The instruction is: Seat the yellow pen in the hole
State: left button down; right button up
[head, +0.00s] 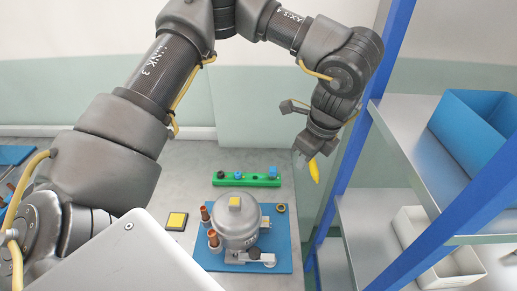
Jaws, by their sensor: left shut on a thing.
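My left gripper (305,155) reaches down from the upper right of the head view and is shut on the yellow pen (314,171). The pen hangs tilted and clear of the table. A long green block (262,183) lies on the table, to the left of and below the pen. It bears small blue and black pieces on its top. I cannot make out an empty hole in it at this size. The pen is apart from the block. My right gripper is not in view.
A grey compressor (237,230) with copper-coloured fittings stands on a blue mat (279,248) in front of the block. A yellow-topped pad (177,221) lies left of it. A blue-posted shelf (405,120) with a blue bin (465,125) and white bin (455,268) stands close right of my gripper.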

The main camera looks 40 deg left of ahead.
pick_arm(q)
jog(key=w+a+f+m+t+h+b, duration=0.1)
jog(key=a+f+m+h, duration=0.3)
jog(key=a+m, duration=0.4)
jog(key=w+a+f+m+t+h+b, duration=0.2)
jog(key=a+m, duration=0.7)
jog(key=m, duration=0.9)
jog(key=shift+a+f+m+t+h+b, duration=0.15)
jog(key=shift+f+m+t+h+b, duration=0.15)
jog(key=shift+f+t+h+b, duration=0.5)
jog(key=shift+f+p, duration=0.3)
jog(key=shift+w, duration=0.1)
notch_tip(320, 180, down, 5)
jog(key=b, duration=0.4)
jog(key=shift+b, duration=0.3)
jog(key=shift+f, duration=0.35)
